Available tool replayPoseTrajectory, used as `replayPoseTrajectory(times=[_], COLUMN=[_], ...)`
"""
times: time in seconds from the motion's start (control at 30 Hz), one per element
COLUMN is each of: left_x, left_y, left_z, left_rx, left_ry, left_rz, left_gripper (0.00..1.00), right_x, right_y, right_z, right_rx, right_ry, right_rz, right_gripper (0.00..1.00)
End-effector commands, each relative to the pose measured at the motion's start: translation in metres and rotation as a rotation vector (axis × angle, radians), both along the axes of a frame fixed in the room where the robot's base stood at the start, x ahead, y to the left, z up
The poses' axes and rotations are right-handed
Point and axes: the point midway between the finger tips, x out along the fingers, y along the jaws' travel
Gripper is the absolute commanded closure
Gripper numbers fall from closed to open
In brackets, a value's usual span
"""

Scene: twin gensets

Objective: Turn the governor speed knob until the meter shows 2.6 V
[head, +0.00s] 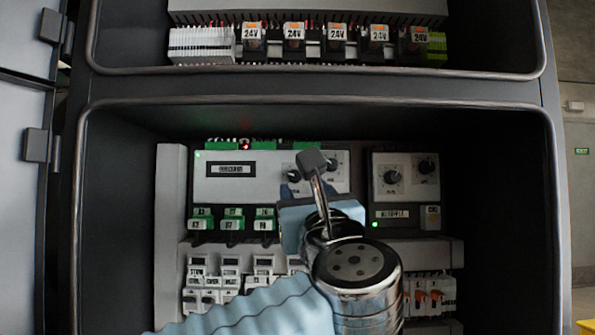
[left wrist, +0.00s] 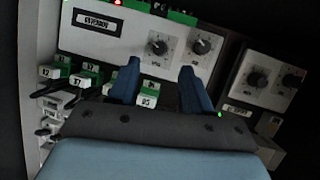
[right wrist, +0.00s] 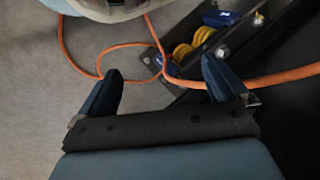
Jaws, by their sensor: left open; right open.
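A light grey panel with a dark-framed readout window (head: 231,169) and two dark knobs stands in the cabinet; the window's text is unreadable. In the left wrist view these are the left knob (left wrist: 157,43) and the right knob (left wrist: 202,42). A second module to the right has two more knobs, a left one (head: 392,177) and a right one (head: 426,166). I cannot read which is the governor speed knob. My left gripper (left wrist: 162,82) is open and empty, its fingers pointing up at the first panel's knobs. My arm partly hides this panel in the head view.
Green terminal blocks (head: 232,218) and white breakers (head: 200,280) sit below the panel. The cabinet rim (head: 325,102) surrounds the recess. My right gripper (right wrist: 160,72) is open and empty over the floor, near an orange cable (right wrist: 125,47) and yellow parts (right wrist: 190,47).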

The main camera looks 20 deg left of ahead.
Motion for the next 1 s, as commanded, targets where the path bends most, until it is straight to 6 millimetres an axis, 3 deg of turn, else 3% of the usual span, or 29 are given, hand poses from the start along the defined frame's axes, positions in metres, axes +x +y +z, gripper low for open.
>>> replayPoseTrajectory(times=[0.1,0.3,0.7,1.0], left_x=[0.023,0.047,0.055,0.054], left_y=[0.011,0.023,0.027,0.027], left_z=[0.014,0.024,0.025,0.025], left_rx=[-0.001,0.000,0.000,0.000], left_ry=[0.001,0.001,-0.001,-0.001], left_rz=[0.002,0.001,0.000,0.000], left_gripper=[0.51,0.51,0.51,0.96], right_x=[0.000,0.000,0.000,0.000], right_y=[0.000,0.001,0.001,0.001], right_z=[0.014,0.024,0.025,0.025], right_rx=[0.001,0.002,0.003,0.003], right_ry=[0.000,0.000,0.000,0.001], right_rz=[0.002,0.004,0.004,0.005], right_gripper=[0.00,0.00,0.00,0.00])
